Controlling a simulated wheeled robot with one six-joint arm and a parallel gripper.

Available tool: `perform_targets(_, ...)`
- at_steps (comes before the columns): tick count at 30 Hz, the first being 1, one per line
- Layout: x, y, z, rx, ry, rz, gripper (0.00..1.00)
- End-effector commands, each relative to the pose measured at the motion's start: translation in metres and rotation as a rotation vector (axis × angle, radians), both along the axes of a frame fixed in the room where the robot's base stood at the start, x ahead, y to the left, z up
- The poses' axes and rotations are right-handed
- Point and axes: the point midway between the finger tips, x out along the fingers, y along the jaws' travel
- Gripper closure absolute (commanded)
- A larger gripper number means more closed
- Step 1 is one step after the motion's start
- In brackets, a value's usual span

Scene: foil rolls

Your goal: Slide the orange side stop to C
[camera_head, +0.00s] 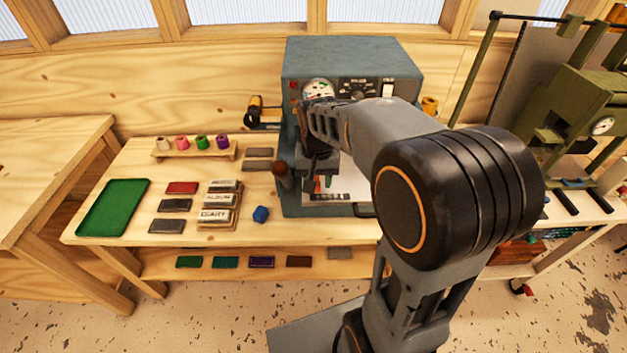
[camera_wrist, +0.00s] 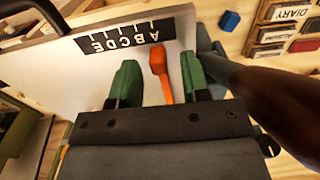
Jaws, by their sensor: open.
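The orange side stop (camera_wrist: 162,78) stands on the pale plate (camera_wrist: 105,72) of the grey-blue machine. Its rounded head is near the A end of the black letter scale (camera_wrist: 120,38), which reads upside down in the wrist view. My gripper (camera_wrist: 159,64) is open, with one green-tipped finger on each side of the stop; I cannot tell whether either touches it. In the head view, my arm covers much of the machine (camera_head: 350,58), and a small bit of the orange stop (camera_head: 317,185) shows below the wrist. The black-and-white scale (camera_head: 325,197) shows there too.
A dark round handle (camera_head: 282,173) stands at the machine's left side and looms large in the wrist view (camera_wrist: 268,85). Label blocks (camera_head: 215,217), a blue cube (camera_head: 260,214), a green tray (camera_head: 113,207) and a rack of foil rolls (camera_head: 193,152) lie to the left.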

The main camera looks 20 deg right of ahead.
Motion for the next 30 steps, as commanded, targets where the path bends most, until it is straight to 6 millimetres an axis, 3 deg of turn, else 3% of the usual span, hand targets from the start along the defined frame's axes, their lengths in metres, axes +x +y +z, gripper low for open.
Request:
perform_targets(12, -0.0002, 0.0000, -0.0062, 0.000, 0.000, 0.000, 0.57)
perform_targets(25, -0.0002, 0.0005, -0.0058, 0.000, 0.000, 0.001, 0.98)
perform_targets(30, -0.0001, 0.0008, -0.0057, 0.001, 0.000, 0.002, 1.00)
